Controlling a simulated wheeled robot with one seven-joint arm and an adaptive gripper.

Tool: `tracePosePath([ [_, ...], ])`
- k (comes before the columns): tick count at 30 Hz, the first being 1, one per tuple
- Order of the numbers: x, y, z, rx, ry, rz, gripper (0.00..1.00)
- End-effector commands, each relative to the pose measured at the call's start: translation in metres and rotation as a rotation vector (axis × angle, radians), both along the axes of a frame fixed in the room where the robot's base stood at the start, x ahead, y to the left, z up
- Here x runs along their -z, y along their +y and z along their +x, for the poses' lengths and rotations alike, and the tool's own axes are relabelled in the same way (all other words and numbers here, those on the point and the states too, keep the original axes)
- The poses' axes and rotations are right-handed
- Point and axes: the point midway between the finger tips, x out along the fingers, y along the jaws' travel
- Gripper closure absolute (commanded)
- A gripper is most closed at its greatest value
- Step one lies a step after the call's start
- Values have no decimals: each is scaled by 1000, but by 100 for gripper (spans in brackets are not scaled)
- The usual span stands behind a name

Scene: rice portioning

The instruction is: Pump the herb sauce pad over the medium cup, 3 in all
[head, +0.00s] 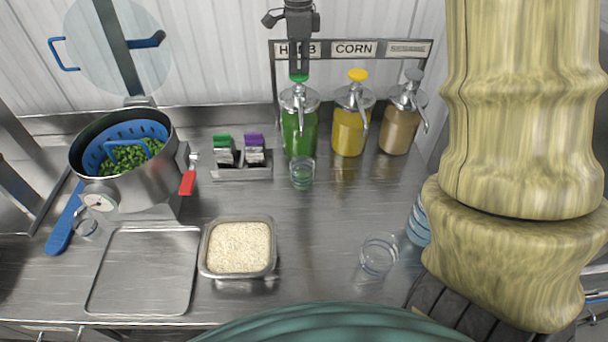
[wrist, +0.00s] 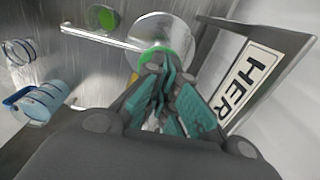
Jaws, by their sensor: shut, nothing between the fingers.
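The herb sauce dispenser (head: 299,130) is a clear jar of green sauce with a metal pump top and a green pad (head: 299,78). My gripper (head: 299,68) is shut and empty, pointing down directly over the pad, touching it or very close. In the wrist view the shut fingers (wrist: 168,98) overlap the green pad (wrist: 150,54), with the metal lid (wrist: 168,28) and spout (wrist: 95,38) beyond. A clear cup (head: 302,174) stands under the herb spout. Green shows inside this cup in the wrist view (wrist: 103,17); its exact level is unclear.
Yellow corn (head: 349,132) and tan (head: 396,132) sauce dispensers stand to the right under a label rack (head: 352,48). A rice tub (head: 238,248), an empty metal tray (head: 145,272), a pot of peas (head: 135,178) and another clear cup (head: 379,255) share the counter. The counter's middle is clear.

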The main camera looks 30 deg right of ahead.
Motion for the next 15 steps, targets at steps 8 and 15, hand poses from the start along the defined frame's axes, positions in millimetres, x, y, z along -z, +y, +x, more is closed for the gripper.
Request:
tracePosePath([
  [8, 8, 0, 0, 1, 1, 0, 100],
  [15, 15, 0, -1, 0, 2, 0, 100],
])
